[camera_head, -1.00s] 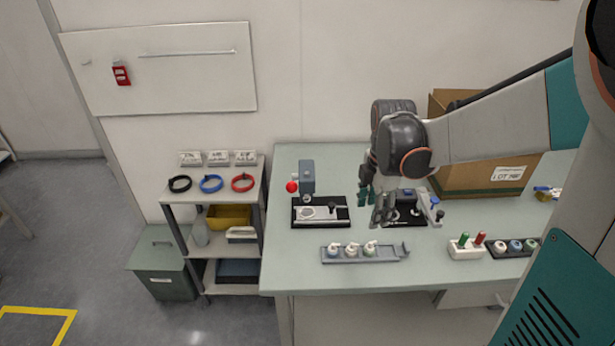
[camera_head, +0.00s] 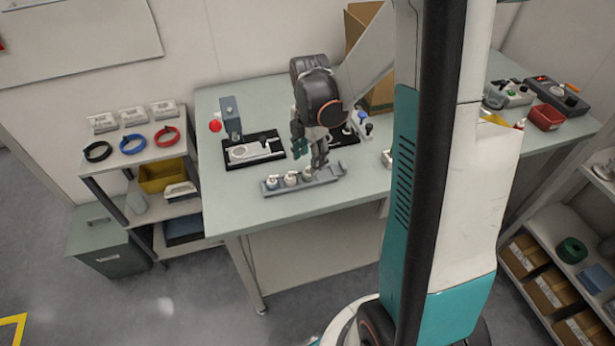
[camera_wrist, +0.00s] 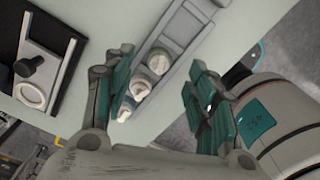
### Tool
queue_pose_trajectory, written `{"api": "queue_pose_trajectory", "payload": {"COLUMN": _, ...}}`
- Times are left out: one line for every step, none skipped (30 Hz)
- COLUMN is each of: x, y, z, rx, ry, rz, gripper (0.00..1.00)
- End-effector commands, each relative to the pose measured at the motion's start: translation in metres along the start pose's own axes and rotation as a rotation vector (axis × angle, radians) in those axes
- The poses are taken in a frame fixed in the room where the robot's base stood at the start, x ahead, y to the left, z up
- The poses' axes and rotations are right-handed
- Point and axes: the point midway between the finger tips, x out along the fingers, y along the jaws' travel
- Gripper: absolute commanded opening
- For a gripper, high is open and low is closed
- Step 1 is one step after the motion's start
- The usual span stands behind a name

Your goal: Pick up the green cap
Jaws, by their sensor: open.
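A grey tray (camera_head: 328,177) on the bench holds three small whitish pieces in a row. The rightmost piece (camera_head: 307,174) has a greenish tint and looks like the green cap; in the wrist view it is the uppermost of the row (camera_wrist: 159,62). The middle piece (camera_wrist: 141,88) looks reddish and the last one (camera_wrist: 126,110) bluish. My gripper (camera_head: 309,158) is above the right half of the tray, close to the greenish piece. In the wrist view my gripper (camera_wrist: 162,92) is open, its teal pads on either side of the row, with nothing between them held.
Another black fixture (camera_head: 345,136) is behind my gripper. A cardboard box (camera_head: 360,35) stands at the back. The bench front is clear.

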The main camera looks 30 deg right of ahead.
Motion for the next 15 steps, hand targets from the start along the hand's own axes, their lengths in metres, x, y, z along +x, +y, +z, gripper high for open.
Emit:
{"api": "queue_pose_trajectory", "payload": {"x": 0.008, "y": 0.0, "z": -0.002, "rx": -0.001, "ry": 0.0, "rz": 0.0, "gripper": 0.52}}
{"api": "queue_pose_trajectory", "payload": {"x": 0.012, "y": 0.0, "z": -0.003, "rx": -0.001, "ry": 0.0, "rz": 0.0, "gripper": 0.52}}
{"api": "queue_pose_trajectory", "payload": {"x": 0.018, "y": 0.0, "z": -0.004, "rx": 0.0, "ry": 0.0, "rz": 0.0, "gripper": 0.52}}
{"api": "queue_pose_trajectory", "payload": {"x": 0.023, "y": 0.0, "z": -0.005, "rx": 0.0, "ry": 0.0, "rz": 0.0, "gripper": 0.52}}
{"api": "queue_pose_trajectory", "payload": {"x": 0.028, "y": -0.001, "z": -0.006, "rx": 0.0, "ry": 0.0, "rz": 0.0, "gripper": 0.52}}
{"api": "queue_pose_trajectory", "payload": {"x": 0.034, "y": -0.001, "z": -0.006, "rx": 0.001, "ry": 0.0, "rz": 0.0, "gripper": 0.52}}
{"api": "queue_pose_trajectory", "payload": {"x": 0.038, "y": -0.001, "z": -0.006, "rx": 0.001, "ry": 0.0, "rz": 0.0, "gripper": 0.52}}
{"api": "queue_pose_trajectory", "payload": {"x": 0.041, "y": -0.001, "z": -0.006, "rx": 0.001, "ry": 0.0, "rz": 0.0, "gripper": 0.52}}
{"api": "queue_pose_trajectory", "payload": {"x": 0.044, "y": -0.001, "z": -0.006, "rx": 0.001, "ry": 0.0, "rz": 0.0, "gripper": 0.52}}
{"api": "queue_pose_trajectory", "payload": {"x": 0.046, "y": -0.001, "z": -0.006, "rx": 0.001, "ry": 0.0, "rz": 0.0, "gripper": 0.52}}
{"api": "queue_pose_trajectory", "payload": {"x": 0.047, "y": -0.001, "z": -0.006, "rx": 0.001, "ry": 0.0, "rz": 0.0, "gripper": 0.52}}
{"api": "queue_pose_trajectory", "payload": {"x": 0.047, "y": -0.001, "z": -0.006, "rx": 0.001, "ry": 0.0, "rz": 0.0, "gripper": 0.52}}
{"api": "queue_pose_trajectory", "payload": {"x": 0.046, "y": -0.001, "z": -0.006, "rx": 0.001, "ry": 0.0, "rz": 0.0, "gripper": 0.52}}
{"api": "queue_pose_trajectory", "payload": {"x": 0.046, "y": -0.001, "z": -0.006, "rx": 0.001, "ry": 0.0, "rz": 0.0, "gripper": 0.52}}
{"api": "queue_pose_trajectory", "payload": {"x": 0.046, "y": -0.001, "z": -0.006, "rx": 0.001, "ry": 0.0, "rz": 0.0, "gripper": 0.52}}
